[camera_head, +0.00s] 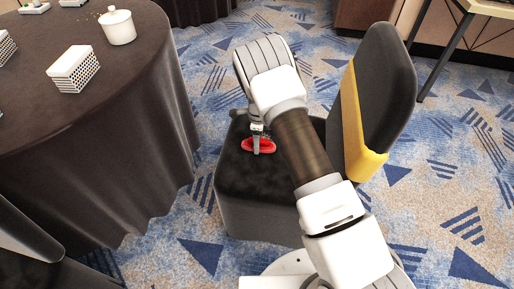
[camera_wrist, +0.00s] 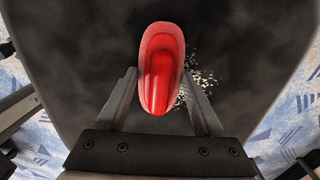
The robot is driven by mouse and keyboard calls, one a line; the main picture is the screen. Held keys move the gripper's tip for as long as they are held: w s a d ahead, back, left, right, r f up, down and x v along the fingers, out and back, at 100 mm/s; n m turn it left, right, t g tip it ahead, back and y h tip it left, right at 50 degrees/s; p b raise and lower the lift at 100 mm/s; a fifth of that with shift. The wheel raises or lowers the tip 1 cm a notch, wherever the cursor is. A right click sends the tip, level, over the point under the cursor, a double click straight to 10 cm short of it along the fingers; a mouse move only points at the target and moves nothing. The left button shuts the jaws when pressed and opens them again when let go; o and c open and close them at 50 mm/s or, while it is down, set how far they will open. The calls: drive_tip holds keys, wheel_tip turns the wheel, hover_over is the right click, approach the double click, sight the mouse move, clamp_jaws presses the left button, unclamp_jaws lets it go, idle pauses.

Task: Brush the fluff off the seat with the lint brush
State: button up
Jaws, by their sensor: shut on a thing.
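A dark grey chair seat (camera_head: 240,176) is below my arm in the head view; it fills most of the wrist view (camera_wrist: 75,65). My gripper (camera_head: 257,146) is low over the seat, shut on the red lint brush (camera_head: 267,148). In the wrist view the brush (camera_wrist: 161,62) lies lengthwise between the two fingers of my gripper (camera_wrist: 160,98). Pale specks of fluff (camera_wrist: 207,82) lie on the seat just right of the brush. Some of the fluff may be hidden under the brush. I cannot tell whether the brush touches the seat.
The chair's backrest (camera_head: 387,85), with a yellow band (camera_head: 354,125), rises to the right of my arm. A round table with a dark cloth (camera_head: 110,165) stands close on the left. Patterned carpet surrounds the chair.

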drive_tip(key=shift+w+d+f+b, duration=0.15)
drive_tip(key=shift+w+b, duration=0.45)
drive_tip(key=shift+w, duration=0.2)
drive_tip(key=shift+w+d+f+b, duration=0.1)
drive_tip(key=shift+w+d+b, duration=0.05)
drive_tip(key=shift+w+b, duration=0.55)
drive_tip(key=shift+w+d+r, duration=0.1)
drive_tip(key=shift+w+d, duration=0.05)
drive_tip(key=shift+w, duration=0.45)
drive_tip(key=shift+w+d+b, duration=0.15)
drive_tip(key=shift+w+b, duration=0.25)
drive_tip(key=shift+w, duration=0.1)
drive_tip(key=shift+w+d, duration=0.15)
drive_tip(key=shift+w, duration=0.55)
drive_tip(key=shift+w+d, duration=0.1)
drive_tip(key=shift+w, duration=0.55)
drive_tip(key=shift+r, duration=0.15)
drive_tip(key=shift+a+r+p, duration=0.1)
drive_tip(key=shift+r+p, duration=1.35)
drive_tip(key=shift+r, duration=1.55)
drive_tip(key=shift+r+p, duration=0.85)
drive_tip(key=shift+r, duration=0.65)
drive_tip(key=shift+r, duration=0.1)
